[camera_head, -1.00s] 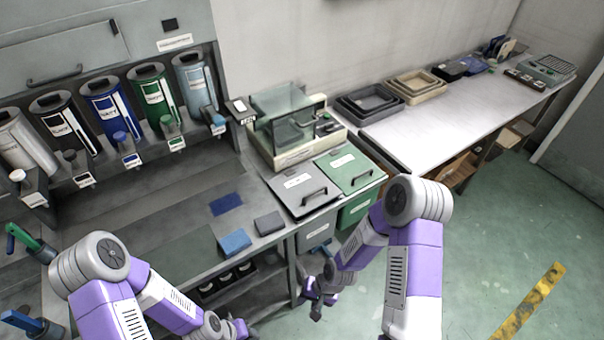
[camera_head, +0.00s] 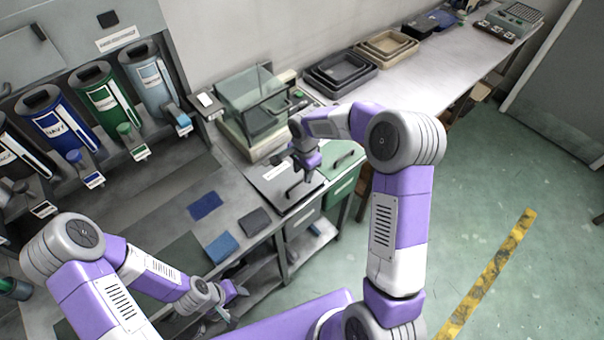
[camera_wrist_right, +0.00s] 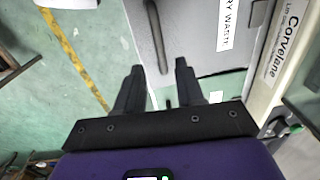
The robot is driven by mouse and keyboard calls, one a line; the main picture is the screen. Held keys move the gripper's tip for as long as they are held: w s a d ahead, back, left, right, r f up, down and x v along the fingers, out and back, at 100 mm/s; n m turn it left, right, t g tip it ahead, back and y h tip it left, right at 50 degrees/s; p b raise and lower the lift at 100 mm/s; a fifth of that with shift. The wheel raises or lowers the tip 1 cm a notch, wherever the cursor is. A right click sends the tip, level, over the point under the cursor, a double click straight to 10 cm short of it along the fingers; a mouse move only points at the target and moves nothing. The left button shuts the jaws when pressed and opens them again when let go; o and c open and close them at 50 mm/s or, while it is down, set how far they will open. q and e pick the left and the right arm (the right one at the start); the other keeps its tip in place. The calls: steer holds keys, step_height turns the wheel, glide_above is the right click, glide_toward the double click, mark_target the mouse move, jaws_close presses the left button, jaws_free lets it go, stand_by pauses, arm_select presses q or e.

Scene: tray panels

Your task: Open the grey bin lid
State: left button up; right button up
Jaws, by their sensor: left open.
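The grey bin lid (camera_head: 268,172) lies closed on the grey bin (camera_head: 302,223) at the end of the workbench. Its dark bar handle (camera_wrist_right: 155,38) and white label (camera_wrist_right: 228,22) show in the right wrist view. My right gripper (camera_head: 304,170) is over the lid near the handle. In the right wrist view my right gripper (camera_wrist_right: 157,66) has its fingers apart, with the near end of the handle lined up between the tips; I cannot tell whether they touch. My left gripper (camera_head: 236,306) is open and empty, low in front of the bench.
The green-lidded bin (camera_head: 344,183) stands right beside the grey one, partly hidden by my right arm. A clear-covered box (camera_head: 250,105) stands behind the lid. Blue and dark pads (camera_head: 222,247) lie on the bench to the left. Stacked trays (camera_head: 340,72) are farther back.

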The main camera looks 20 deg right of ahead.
mark_target(302, 179)
steer(key=shift+w+f, duration=0.15)
steer(key=shift+f, duration=1.5)
steer(key=shift+c, duration=0.5)
jaws_close()
